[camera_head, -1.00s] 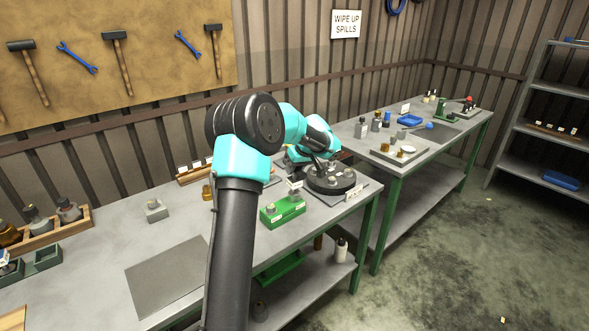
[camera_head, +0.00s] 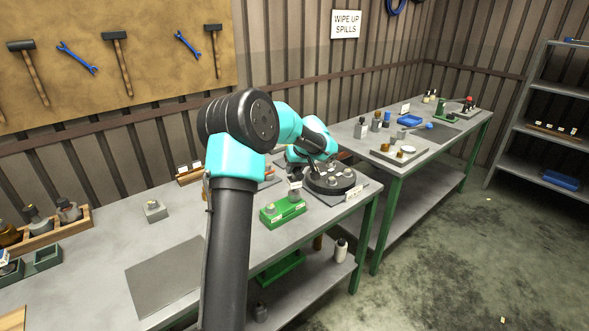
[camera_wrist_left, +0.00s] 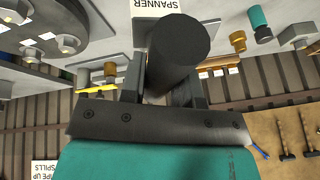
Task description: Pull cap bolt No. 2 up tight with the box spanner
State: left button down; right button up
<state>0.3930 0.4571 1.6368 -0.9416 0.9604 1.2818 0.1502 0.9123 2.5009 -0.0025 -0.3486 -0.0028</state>
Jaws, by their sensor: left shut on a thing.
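My left gripper (camera_head: 296,174) is beside the black round disperser body (camera_head: 331,179), above the green block (camera_head: 284,211). In the left wrist view its two fingers are shut on a thick dark cylinder, the box spanner (camera_wrist_left: 181,52). A white "SPANNER" label (camera_wrist_left: 157,7) shows right behind it. A short grey shaft stands between the gripper and the green block in the head view; I cannot tell whether it sits in the block. Bolt heads (camera_wrist_left: 67,43) show on the round body in the left wrist view; their numbers are not readable. My right gripper is out of view.
A small grey block (camera_head: 154,211) and a flat grey mat (camera_head: 170,278) are on the near bench. A wooden rack with bottles (camera_head: 55,222) stands at the left.

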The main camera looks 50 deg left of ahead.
pick_arm(q)
jog(key=shift+r, duration=2.5)
